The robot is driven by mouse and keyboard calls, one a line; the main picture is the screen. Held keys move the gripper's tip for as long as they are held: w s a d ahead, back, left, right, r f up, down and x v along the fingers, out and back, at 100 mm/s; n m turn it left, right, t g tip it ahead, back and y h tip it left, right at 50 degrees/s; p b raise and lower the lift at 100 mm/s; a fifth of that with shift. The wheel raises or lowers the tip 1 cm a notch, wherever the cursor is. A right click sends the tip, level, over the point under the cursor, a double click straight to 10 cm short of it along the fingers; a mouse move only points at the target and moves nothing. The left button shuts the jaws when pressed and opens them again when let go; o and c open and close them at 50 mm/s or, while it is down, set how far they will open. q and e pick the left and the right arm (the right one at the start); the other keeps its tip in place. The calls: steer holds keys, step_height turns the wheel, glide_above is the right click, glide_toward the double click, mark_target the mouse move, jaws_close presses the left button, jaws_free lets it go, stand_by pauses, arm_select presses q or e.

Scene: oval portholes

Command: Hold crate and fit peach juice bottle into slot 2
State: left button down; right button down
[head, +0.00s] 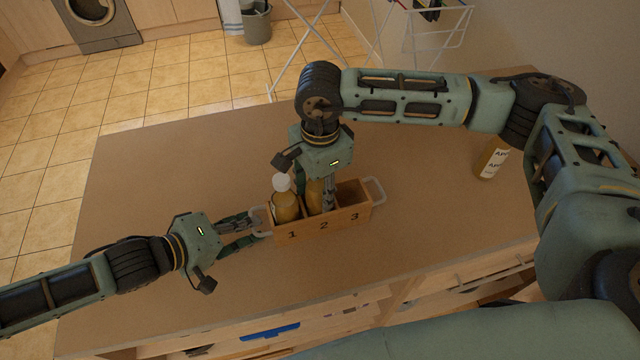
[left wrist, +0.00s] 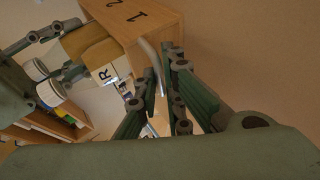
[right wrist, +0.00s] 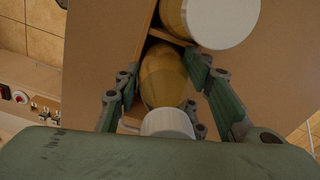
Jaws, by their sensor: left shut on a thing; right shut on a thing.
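My left gripper (head: 258,226) is shut on the crate's left-end handle, also seen in the left wrist view (left wrist: 152,62). My right gripper (head: 322,200) points down at slot 2, shut on the orange-yellow peach juice bottle (head: 314,192). That bottle is upright at slot 2, its lower part hidden by the crate's front wall; I cannot tell how deep it sits. Its white cap shows in the right wrist view (right wrist: 168,122).
A similar white-capped bottle (head: 285,205) stands in slot 1, right beside the held bottle. Slot 3 looks empty. Another labelled bottle (head: 491,160) stands on the table (head: 180,170) to the right, near my right arm. The table left of the crate is clear.

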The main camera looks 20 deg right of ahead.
steer(key=shift+f, duration=0.7)
stand_by(0.4)
steer(key=c, duration=1)
jaws_free()
steer(key=shift+c, duration=0.2)
step_height(320, 180, up, 12)
arm_select(q)
steer(key=c, duration=1.8)
jaws_free()
steer(key=shift+a, duration=0.15)
